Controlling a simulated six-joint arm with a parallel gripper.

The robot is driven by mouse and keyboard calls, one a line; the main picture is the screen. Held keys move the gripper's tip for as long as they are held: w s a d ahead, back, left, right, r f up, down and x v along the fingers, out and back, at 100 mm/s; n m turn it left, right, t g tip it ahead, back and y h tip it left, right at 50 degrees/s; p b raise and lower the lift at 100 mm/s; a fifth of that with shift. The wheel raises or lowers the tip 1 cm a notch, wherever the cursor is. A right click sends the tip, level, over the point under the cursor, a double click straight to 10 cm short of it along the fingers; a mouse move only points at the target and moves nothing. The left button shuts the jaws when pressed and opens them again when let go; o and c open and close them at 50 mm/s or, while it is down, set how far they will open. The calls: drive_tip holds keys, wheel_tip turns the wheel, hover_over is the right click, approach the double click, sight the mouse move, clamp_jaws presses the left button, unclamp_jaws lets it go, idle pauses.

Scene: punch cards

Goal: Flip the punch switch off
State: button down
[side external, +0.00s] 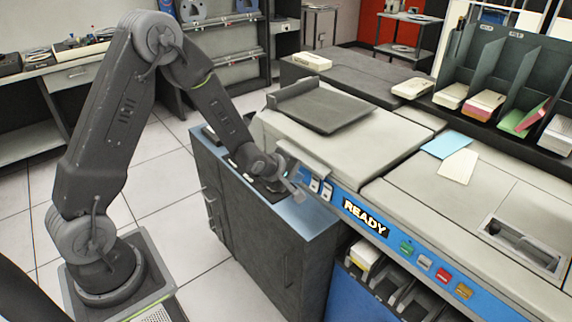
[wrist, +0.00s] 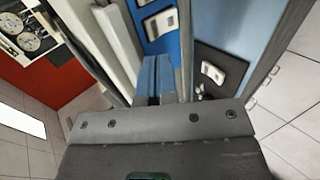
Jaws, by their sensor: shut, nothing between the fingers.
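My gripper (side external: 298,196) is shut and empty, close to the left end of the machine's blue front panel. Two white switches, one here (side external: 314,185) and one here (side external: 327,191), sit on that panel just right of the fingertips. In the wrist view my closed fingers (wrist: 155,78) point at the blue panel. A white rocker switch (wrist: 160,23) is ahead of them, with part of another (wrist: 143,2) at the top edge. A third white switch (wrist: 212,72) sits on a dark plate to the right. I cannot read labels telling which is the punch switch, nor whether the fingers touch anything.
A READY sign (side external: 364,217) and several coloured buttons are farther right along the panel. A dark cabinet (side external: 265,235) stands below my gripper. A blue card (side external: 446,145) and a cream card (side external: 458,165) lie on the machine top. Free floor lies to the left.

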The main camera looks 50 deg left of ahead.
drive_tip(key=s+r, duration=0.4)
drive_tip(key=r, duration=0.1)
drive_tip(key=shift+r, duration=0.35)
drive_tip(key=s+d+r+m+g+y, duration=0.2)
drive_tip(key=s+r+m, duration=0.75)
drive_tip(key=r, duration=0.25)
drive_tip(key=s+d+r+m+g+h, duration=0.1)
drive_tip(key=s+d+r+m, duration=0.1)
drive_tip(key=s+m, duration=0.2)
drive_tip(key=s+d+r+m+g+h, duration=0.1)
drive_tip(key=s+m, duration=0.3)
drive_tip(key=s, duration=0.5)
drive_tip(key=shift+s+d+r, duration=0.35)
drive_tip(key=shift+d+r, duration=0.35)
drive_tip(key=shift+d, duration=0.15)
drive_tip(key=shift+m, duration=0.25)
